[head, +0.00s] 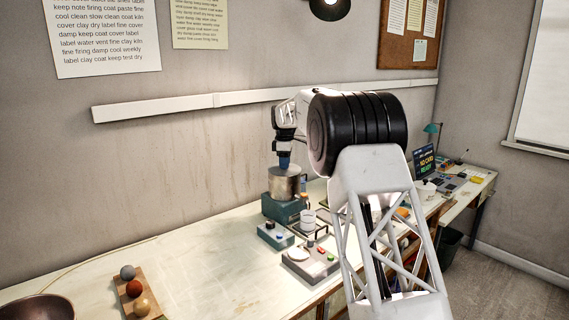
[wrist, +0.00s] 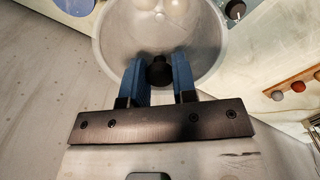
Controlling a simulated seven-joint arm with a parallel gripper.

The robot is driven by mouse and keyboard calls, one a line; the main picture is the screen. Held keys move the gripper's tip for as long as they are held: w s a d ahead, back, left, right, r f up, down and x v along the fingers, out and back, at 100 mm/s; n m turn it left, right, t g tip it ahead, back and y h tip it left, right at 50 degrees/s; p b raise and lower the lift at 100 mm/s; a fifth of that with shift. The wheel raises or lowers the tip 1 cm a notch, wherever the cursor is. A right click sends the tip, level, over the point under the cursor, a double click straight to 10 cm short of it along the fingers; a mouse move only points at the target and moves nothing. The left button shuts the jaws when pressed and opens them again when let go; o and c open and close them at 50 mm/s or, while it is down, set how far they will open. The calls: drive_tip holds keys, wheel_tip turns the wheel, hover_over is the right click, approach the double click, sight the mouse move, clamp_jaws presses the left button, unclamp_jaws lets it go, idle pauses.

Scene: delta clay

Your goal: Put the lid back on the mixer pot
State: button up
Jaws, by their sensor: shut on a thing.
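The mixer pot (head: 285,187) is a silvery metal cylinder standing upright on a teal base (head: 281,211) on the bench. My gripper (head: 284,163) is directly above its mouth, pointing down. In the wrist view, the blue fingers (wrist: 158,78) are shut on a black knob, the handle of the lid (wrist: 158,71).
A wooden board with several balls (head: 135,296) and a brown bowl (head: 38,308) are at front left. The bench between is clear.

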idle(0.8)
drive_tip(key=o, duration=1.5)
drive_tip(key=shift+c, duration=0.2)
drive_tip(key=shift+r, duration=0.2)
drive_tip(key=shift+r, duration=3.25)
clamp_jaws()
